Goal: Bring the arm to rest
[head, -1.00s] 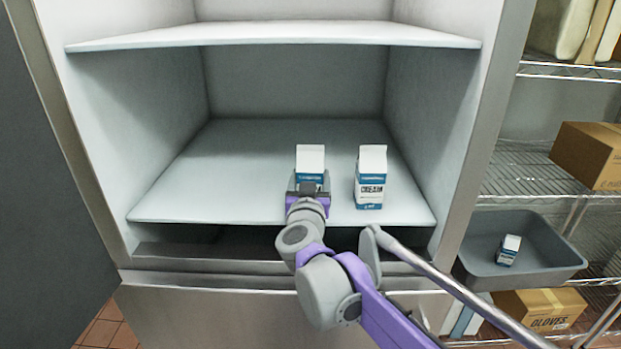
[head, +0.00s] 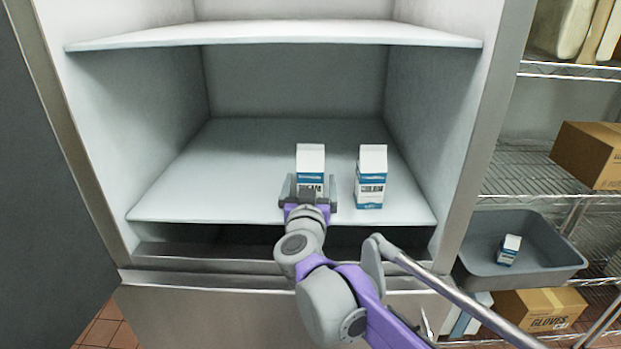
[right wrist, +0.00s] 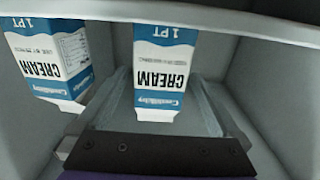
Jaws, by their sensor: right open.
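My right gripper (head: 308,190) is open at the front of the fridge's lower shelf (head: 170,195). A white and blue cream carton (head: 311,160) stands upright on that shelf just past it. In the head view the fingers show on either side of the carton's lower part, which the gripper partly hides. The right wrist view shows this carton (right wrist: 163,75) upside down between the two spread fingers, with gaps at both sides. A second cream carton (head: 371,178) stands upright to its right on the shelf, apart from the gripper. My left gripper is out of view.
An upper shelf (head: 270,35) spans the fridge above. A grey bin (head: 480,262) with a small carton (head: 508,250) stands at right on a wire rack, with cardboard boxes (head: 590,155) near it. The left part of the lower shelf is clear.

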